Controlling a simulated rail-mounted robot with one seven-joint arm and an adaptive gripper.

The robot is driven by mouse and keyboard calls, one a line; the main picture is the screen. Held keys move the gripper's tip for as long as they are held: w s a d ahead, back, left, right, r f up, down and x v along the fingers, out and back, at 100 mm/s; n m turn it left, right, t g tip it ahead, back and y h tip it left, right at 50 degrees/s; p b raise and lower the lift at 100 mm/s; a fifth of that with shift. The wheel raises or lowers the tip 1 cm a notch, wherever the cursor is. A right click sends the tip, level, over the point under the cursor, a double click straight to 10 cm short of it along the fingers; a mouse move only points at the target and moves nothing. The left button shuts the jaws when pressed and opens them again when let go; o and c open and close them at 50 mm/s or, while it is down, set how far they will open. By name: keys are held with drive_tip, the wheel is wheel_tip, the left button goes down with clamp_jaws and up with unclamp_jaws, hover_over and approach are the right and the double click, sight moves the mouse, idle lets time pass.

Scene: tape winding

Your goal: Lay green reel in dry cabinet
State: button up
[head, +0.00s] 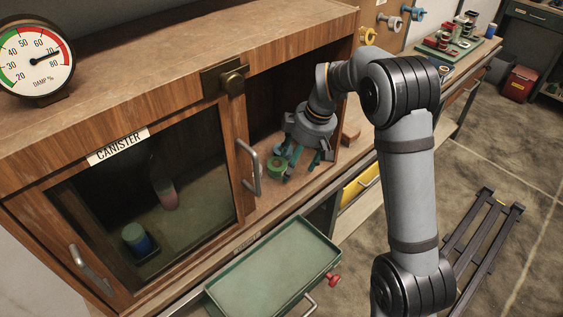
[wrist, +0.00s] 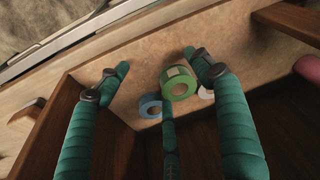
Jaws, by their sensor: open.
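The green reel (head: 277,166) sits on the floor of the open right-hand bay of the wooden cabinet (head: 190,65), near its front edge. In the wrist view the green reel (wrist: 180,82) is by the tip of the right finger. My gripper (head: 296,160) reaches into the bay with its teal fingers spread at the reel; the gripper in the wrist view (wrist: 158,72) is open, with no finger clearly closed on it. A blue reel (wrist: 150,106) lies beside the green one. The back of the bay is dark.
The left bay has a glass front (head: 150,205) labelled CANISTER, with a pink item (head: 166,194) and a blue one (head: 137,239) behind it. A handle (head: 250,172) stands at the bay's left edge. A green tray (head: 275,268) juts out below. A damp dial (head: 37,55) stands on top.

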drive_tip(key=s+d+b, duration=0.1)
drive_tip(key=s+d, duration=0.2)
drive_tip(key=d, duration=0.3)
drive_tip(key=shift+s+d, duration=0.15)
drive_tip(key=shift+d, duration=0.25)
drive_tip(key=shift+o, duration=1.2)
